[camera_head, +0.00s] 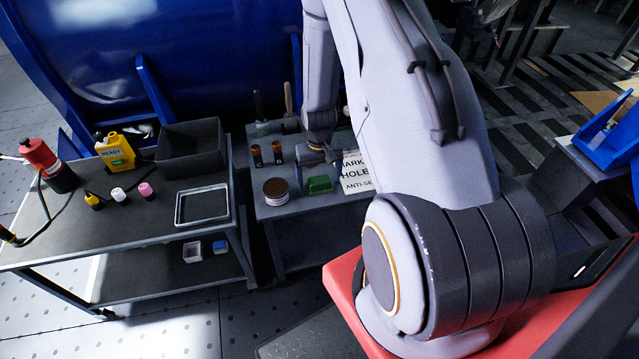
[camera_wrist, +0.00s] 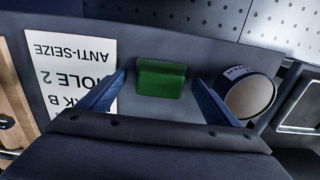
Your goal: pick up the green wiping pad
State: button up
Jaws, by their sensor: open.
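The green wiping pad (camera_head: 319,184) lies on the grey bench top (camera_head: 262,208), between a round tin and a printed sheet. In the wrist view the pad (camera_wrist: 161,79) sits between and just beyond the two blue fingertips of my gripper (camera_wrist: 160,80). The fingers are spread wide, with a gap on each side of the pad, and hold nothing. In the head view my gripper (camera_head: 318,157) is above the pad and partly hidden by my arm. I cannot tell the exact height of the fingertips above the bench.
A round tin (camera_wrist: 249,95) stands close beside the right finger. A printed sheet (camera_wrist: 72,75) lies at the left finger. Two small dark bottles (camera_head: 267,154) stand behind the tin. A separate cart (camera_head: 150,225) at left holds a black bin (camera_head: 190,147) and an empty tray (camera_head: 202,204).

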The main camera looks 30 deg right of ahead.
aim_at(319, 180)
jog(key=shift+f, duration=0.3)
jog(key=c, duration=1.2)
jog(key=shift+o, duration=0.2)
jog(key=shift+r, duration=0.1)
jog(key=shift+r+b, duration=1.05)
jog(key=shift+r, duration=3.9)
